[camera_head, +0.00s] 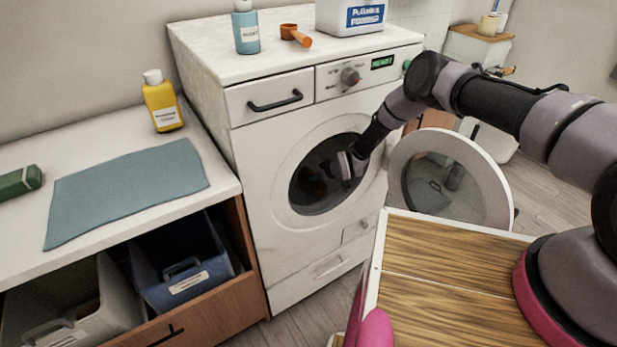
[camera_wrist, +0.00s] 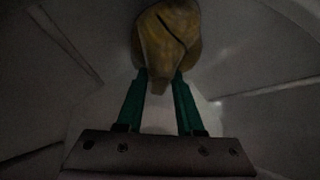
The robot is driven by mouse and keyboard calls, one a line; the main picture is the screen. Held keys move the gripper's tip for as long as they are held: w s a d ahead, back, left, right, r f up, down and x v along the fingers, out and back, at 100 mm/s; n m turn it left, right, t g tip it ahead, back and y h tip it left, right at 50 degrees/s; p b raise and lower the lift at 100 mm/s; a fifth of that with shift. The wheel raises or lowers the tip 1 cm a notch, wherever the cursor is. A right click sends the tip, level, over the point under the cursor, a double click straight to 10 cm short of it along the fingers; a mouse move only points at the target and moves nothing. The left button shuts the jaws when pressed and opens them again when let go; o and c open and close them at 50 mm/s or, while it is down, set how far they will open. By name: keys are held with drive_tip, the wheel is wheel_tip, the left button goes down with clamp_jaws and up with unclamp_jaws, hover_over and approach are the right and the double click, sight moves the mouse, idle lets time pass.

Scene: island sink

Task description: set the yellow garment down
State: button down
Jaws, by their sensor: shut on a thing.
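The yellow garment (camera_wrist: 168,38) shows in the wrist view as a crumpled, dim yellow-brown bundle at the top middle. My gripper (camera_wrist: 160,80) is shut on it, with the two green fingers reaching up to its lower edge. Pale, dark-shaded walls surround it in that view. In the head view my gripper (camera_head: 350,163) is at the round opening of the washing machine (camera_head: 262,140), partly inside the dark drum (camera_head: 318,185). The garment cannot be made out in the head view.
The washer door (camera_head: 450,150) stands open to the right of the opening, near my arm. A blue-grey mat (camera_head: 125,190) lies on the left counter by a yellow bottle (camera_head: 162,103). Below are a blue bin (camera_head: 180,270) and a grey bin (camera_head: 85,315). Bottles and an orange scoop (camera_head: 295,35) stand on top.

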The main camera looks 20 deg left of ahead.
drive_tip(key=shift+d+f, duration=0.2)
drive_tip(key=shift+f, duration=0.6)
drive_tip(key=shift+s+a, duration=0.1)
drive_tip(key=shift+f, duration=0.1)
drive_tip(key=c, duration=0.5)
unclamp_jaws()
drive_tip(key=shift+c, duration=0.2)
drive_tip(key=shift+d+r, duration=0.2)
drive_tip(key=shift+r, duration=0.15)
drive_tip(key=v, duration=1.1)
drive_tip(key=shift+s, duration=0.15)
drive_tip(key=shift+r, duration=0.1)
